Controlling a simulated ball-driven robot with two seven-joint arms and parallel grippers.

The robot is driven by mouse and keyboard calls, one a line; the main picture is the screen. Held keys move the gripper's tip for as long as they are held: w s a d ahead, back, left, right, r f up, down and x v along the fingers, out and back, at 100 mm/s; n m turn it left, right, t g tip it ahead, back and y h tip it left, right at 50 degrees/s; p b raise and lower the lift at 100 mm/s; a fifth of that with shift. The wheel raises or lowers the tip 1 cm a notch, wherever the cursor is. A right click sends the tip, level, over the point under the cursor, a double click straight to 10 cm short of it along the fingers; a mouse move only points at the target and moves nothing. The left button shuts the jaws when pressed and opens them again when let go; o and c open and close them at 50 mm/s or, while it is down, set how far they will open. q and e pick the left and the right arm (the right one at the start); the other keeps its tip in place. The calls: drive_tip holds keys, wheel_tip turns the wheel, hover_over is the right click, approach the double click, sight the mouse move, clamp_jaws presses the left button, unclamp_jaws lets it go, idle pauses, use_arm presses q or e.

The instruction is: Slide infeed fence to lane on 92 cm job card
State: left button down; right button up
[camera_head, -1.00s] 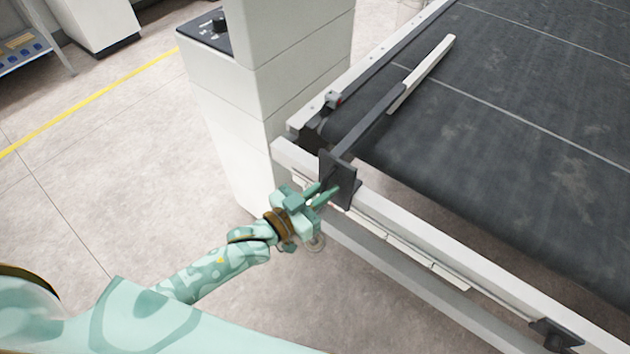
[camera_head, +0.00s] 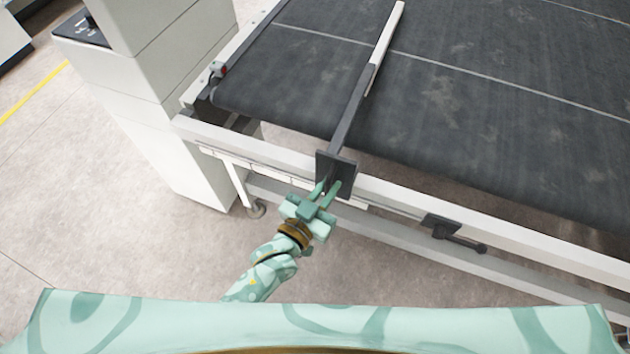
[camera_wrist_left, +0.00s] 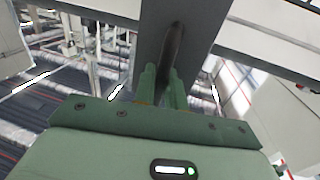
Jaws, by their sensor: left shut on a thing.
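The infeed fence (camera_head: 350,118) is a dark bar with a pale tip. It reaches over the belt from a dark bracket plate (camera_head: 344,172) on the white front rail. My left gripper (camera_head: 325,192) is at the front of this plate, shut on the fence's handle. In the left wrist view, the fingers (camera_wrist_left: 160,88) close around the lower end of the dark handle (camera_wrist_left: 172,45), with the plate behind it. A strip of pale plates (camera_head: 260,166) runs along the rail; any markings are too small to read. No job card is identifiable. My right gripper is not in view.
The dark belt (camera_head: 480,110) with pale cross lines fills the upper right. A black clamp with a lever (camera_head: 455,232) sits on the rail right of the fence. A white cabinet (camera_head: 165,60) stands at the left. The floor in front is clear.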

use_arm(q)
drive_tip(key=shift+d, duration=0.15)
drive_tip(key=c, duration=1.5)
unclamp_jaws()
drive_tip(key=shift+c, duration=0.2)
drive_tip(key=p+v, duration=0.1)
drive_tip(key=v, duration=1.5)
drive_tip(key=shift+s, duration=0.2)
